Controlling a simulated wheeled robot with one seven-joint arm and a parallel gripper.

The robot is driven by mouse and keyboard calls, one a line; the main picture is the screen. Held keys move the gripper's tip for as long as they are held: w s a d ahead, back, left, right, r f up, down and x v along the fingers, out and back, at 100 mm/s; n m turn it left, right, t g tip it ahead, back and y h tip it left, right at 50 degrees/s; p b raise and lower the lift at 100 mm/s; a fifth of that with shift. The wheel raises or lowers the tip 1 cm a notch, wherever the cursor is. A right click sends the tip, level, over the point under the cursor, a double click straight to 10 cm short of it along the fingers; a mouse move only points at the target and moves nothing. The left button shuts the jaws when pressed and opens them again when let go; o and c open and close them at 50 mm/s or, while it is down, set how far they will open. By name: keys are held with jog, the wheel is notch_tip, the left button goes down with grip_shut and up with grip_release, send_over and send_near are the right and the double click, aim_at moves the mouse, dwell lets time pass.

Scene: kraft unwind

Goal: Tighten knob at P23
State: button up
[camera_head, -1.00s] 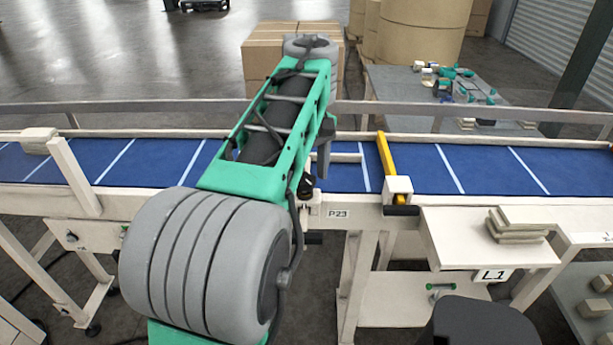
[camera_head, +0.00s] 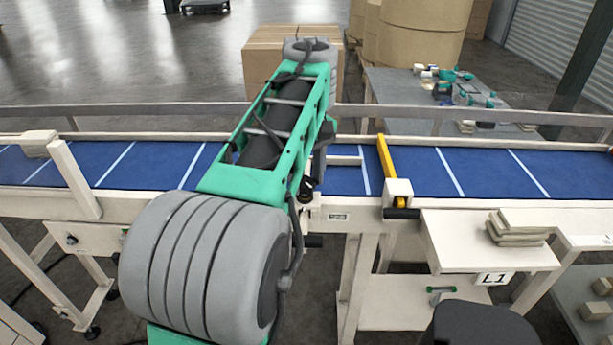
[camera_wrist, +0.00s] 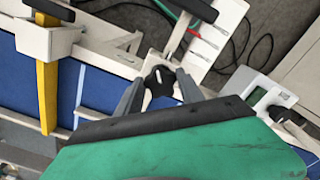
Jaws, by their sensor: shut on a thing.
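The black knob (camera_wrist: 159,82) sits at the conveyor's pale side rail and shows between my fingers in the wrist view. It also shows as a small dark shape (camera_head: 306,188) beside my arm in the head view, just left of the P23 label plate (camera_head: 338,217). My gripper (camera_wrist: 160,76) has one grey finger on each side of the knob and is shut on it. In the head view my arm hides most of the gripper; part of a grey finger (camera_head: 319,165) shows above the rail. How far the knob is screwed in cannot be told.
The blue conveyor belt (camera_head: 450,172) runs behind the rail. A yellow bar (camera_head: 386,160) crosses it just right of the gripper and shows close by in the wrist view (camera_wrist: 47,85). A pale shelf labelled L1 (camera_head: 460,245) with stacked pieces (camera_head: 515,228) juts out at right.

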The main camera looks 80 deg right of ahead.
aim_at(304, 183)
jog(key=m, duration=0.4)
jog(key=shift+w, duration=0.15)
jog(key=shift+r+m, duration=0.15)
jog(key=shift+m, duration=1.45)
jog(key=shift+r, duration=0.1)
jog(key=o, duration=1.4)
jog(key=shift+a+f, duration=0.1)
jog(key=shift+f, duration=0.1)
notch_tip(304, 183, up, 8)
jog(key=shift+f+p, duration=0.1)
jog(key=shift+p, duration=0.2)
jog(key=shift+w, duration=0.1)
